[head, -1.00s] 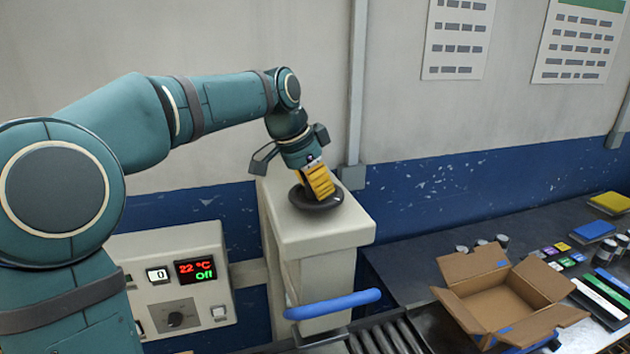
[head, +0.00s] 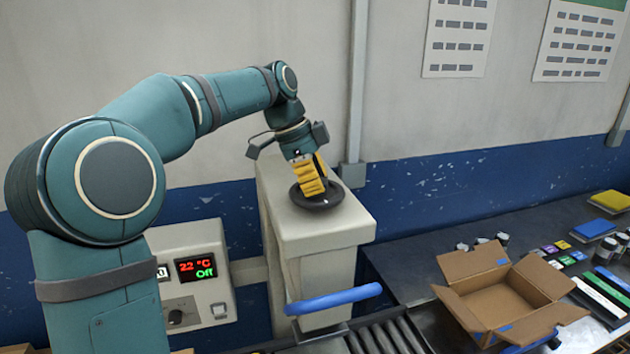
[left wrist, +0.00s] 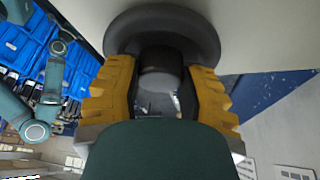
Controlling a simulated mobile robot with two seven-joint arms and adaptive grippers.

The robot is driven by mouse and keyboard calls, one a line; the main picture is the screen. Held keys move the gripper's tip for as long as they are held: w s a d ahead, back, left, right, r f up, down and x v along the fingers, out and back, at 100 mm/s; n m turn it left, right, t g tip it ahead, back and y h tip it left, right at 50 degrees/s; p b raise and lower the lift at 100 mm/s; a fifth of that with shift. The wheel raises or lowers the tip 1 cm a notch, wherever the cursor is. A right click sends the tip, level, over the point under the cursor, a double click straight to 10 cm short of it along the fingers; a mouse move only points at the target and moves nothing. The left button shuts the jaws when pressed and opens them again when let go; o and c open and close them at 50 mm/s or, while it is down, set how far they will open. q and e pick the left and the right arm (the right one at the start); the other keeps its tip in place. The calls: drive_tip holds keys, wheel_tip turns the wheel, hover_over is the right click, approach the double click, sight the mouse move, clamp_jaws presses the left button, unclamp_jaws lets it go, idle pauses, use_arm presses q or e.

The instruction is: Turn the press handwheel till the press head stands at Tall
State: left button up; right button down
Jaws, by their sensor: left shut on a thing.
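The dark press handwheel (head: 318,199) lies flat on top of the cream press column (head: 325,235). It also shows in the left wrist view (left wrist: 165,28), with a dark knob (left wrist: 162,72) standing up from it. My left gripper (head: 314,188) comes down onto the wheel from above, slightly tilted. Its yellow fingers stand on both sides of the knob in the left wrist view (left wrist: 160,90), and it is shut on the handwheel's knob. I see no Tall mark or press head scale in these views. My right gripper is not in view in the head picture.
A blue bar handle (head: 333,299) sticks out at the front of the column above a roller conveyor (head: 378,336). An open cardboard box (head: 490,290) stands to the right. A control panel (head: 196,275) reading 22 °C and Off is at the left, partly behind my arm.

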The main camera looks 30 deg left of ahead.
use_arm(q)
drive_tip(key=shift+d+f, duration=0.1)
drive_tip(key=o, duration=1.2)
drive_tip(key=shift+d, duration=0.1)
drive_tip(key=shift+w, duration=0.1)
drive_tip(key=shift+v, duration=6.05)
